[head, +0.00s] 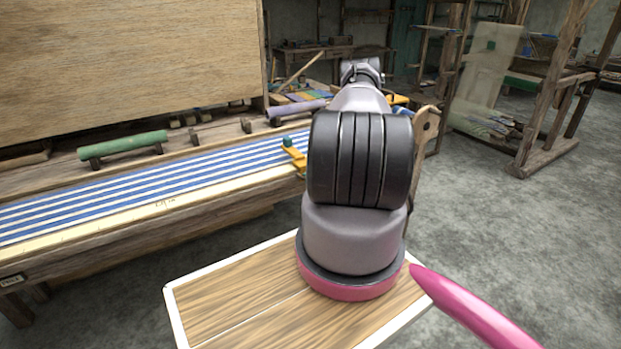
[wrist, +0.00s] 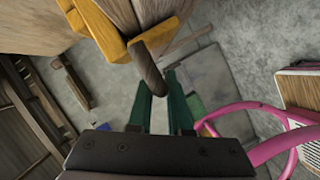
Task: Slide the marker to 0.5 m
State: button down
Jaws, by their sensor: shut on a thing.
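In the wrist view, the two green fingers of my gripper (wrist: 165,88) are shut around the lower end of a dark rounded peg. The peg stands out from a yellow-orange block, which I take as the marker (wrist: 112,38). In the head view my arm hides the gripper and whatever it holds. An orange-yellow piece (head: 296,158) with a dark green top shows left of my arm, at the right part of the striped cloth. I cannot tell whether it is part of the same marker. A pale scale strip (head: 120,218) with small marks runs along the loom's front edge.
Blue and white striped cloth (head: 130,183) lies along the loom. A green roller (head: 122,145) lies behind it, and a large wooden panel (head: 125,60) stands above. Wooden frames (head: 545,110) stand at the back right. Grey floor (head: 530,230) is clear at the right.

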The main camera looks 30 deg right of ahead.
jog(key=c, duration=0.8)
grip_release()
jog(key=shift+c, duration=0.2)
jog(key=v, duration=1)
jog(key=shift+d, duration=0.4)
jog(key=shift+s, duration=0.2)
jog(key=shift+r, duration=0.1)
